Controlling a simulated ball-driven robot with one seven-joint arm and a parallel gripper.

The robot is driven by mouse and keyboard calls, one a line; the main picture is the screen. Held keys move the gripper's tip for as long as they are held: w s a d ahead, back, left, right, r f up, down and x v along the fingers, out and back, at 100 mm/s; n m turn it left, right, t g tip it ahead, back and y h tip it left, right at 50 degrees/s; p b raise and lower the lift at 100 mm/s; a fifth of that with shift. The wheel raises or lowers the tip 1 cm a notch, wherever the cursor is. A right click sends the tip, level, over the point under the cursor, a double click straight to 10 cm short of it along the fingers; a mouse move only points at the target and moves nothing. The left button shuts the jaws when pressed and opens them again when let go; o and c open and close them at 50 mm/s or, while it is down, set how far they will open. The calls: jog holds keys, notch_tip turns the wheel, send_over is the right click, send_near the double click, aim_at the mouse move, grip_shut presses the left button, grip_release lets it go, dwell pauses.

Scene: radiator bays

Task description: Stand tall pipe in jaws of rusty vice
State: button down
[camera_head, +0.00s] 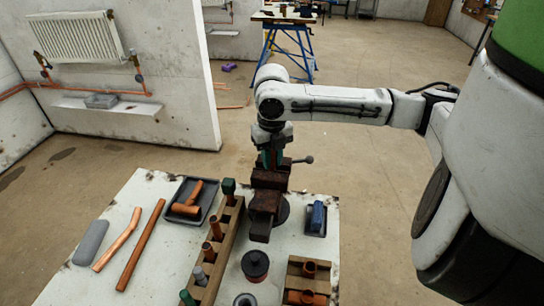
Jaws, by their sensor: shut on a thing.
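The rusty vice (265,203) is dark red-brown and stands on the white worktable, its handle (309,159) sticking out to the right. My gripper (271,161) points down directly over the vice's jaws, with teal fingertips close to them. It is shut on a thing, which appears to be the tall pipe. The fingers and the vice hide nearly all of it, so I cannot tell whether it touches the jaws. A wooden rack (226,234) just left of the vice holds several upright pipe pieces, including one with a dark green top (228,187).
Two long copper pipes (141,245) and a grey pad (90,242) lie on the worktable (170,272) at left. A dark tray (204,208) holds copper fittings. A blue item (317,217), a dark round tin (255,264) and a wooden fittings box (309,277) lie near the vice.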

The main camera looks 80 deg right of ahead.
jog(key=c, duration=0.9)
grip_release()
jog(key=shift+r+p, duration=2.95)
jog(key=shift+r, duration=0.55)
